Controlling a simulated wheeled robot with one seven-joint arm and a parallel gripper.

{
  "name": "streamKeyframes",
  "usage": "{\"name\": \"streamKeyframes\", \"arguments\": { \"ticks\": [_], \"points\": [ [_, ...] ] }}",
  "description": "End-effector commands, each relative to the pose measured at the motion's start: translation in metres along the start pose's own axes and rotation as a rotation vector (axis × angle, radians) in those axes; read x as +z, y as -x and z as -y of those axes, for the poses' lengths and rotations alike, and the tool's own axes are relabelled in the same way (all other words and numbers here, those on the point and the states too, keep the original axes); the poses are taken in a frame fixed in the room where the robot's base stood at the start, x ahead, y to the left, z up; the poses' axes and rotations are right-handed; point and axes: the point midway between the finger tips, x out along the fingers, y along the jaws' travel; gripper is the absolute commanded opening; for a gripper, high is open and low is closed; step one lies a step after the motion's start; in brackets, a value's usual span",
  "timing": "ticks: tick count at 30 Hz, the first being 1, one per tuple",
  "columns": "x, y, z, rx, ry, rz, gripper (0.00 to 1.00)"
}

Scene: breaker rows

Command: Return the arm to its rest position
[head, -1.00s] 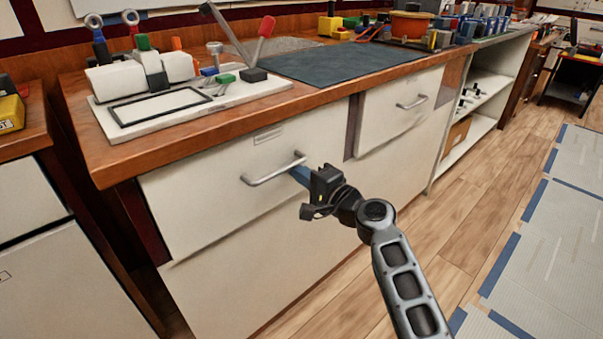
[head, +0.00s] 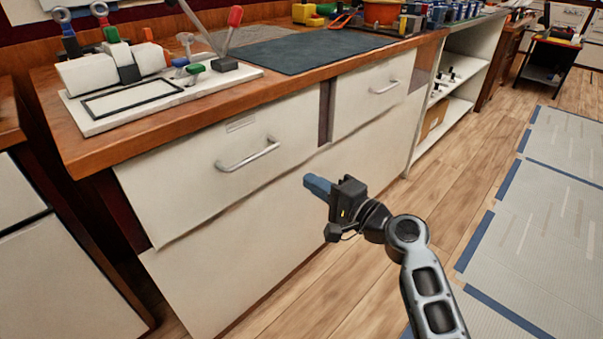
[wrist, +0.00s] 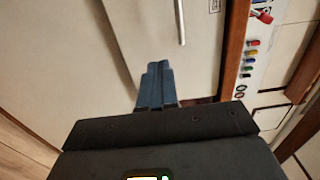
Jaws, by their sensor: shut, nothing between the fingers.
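My gripper (head: 317,187) is at the end of my grey arm, in front of the cabinet, to the right of and below the left drawer's handle (head: 248,155). Its blue fingers are shut together with nothing between them, and they are apart from the handle. In the wrist view the closed blue fingers (wrist: 158,84) point toward the white cabinet front, with a metal handle (wrist: 180,22) beyond them. The left drawer (head: 220,160) stands slightly proud of the cabinet front.
A wooden counter (head: 110,149) runs above the drawers, with a white panel (head: 170,106) of coloured levers and a dark mat (head: 300,50). A right drawer (head: 372,95) and open shelves (head: 452,105) stand beyond.

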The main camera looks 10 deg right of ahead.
Motion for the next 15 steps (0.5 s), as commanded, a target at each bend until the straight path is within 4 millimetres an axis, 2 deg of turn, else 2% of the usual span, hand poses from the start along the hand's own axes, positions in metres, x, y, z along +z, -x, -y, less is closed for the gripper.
{"name": "streamKeyframes", "arguments": {
  "ticks": [8,11,14,15],
  "points": [
    [0.001,0.013,-0.003,0.005,0.004,-0.004,0.0],
    [0.006,0.025,-0.019,0.034,0.026,-0.028,0.0],
    [0.017,0.051,-0.048,0.092,0.077,-0.077,0.0],
    [0.022,0.066,-0.061,0.122,0.105,-0.101,0.0]
  ]
}}
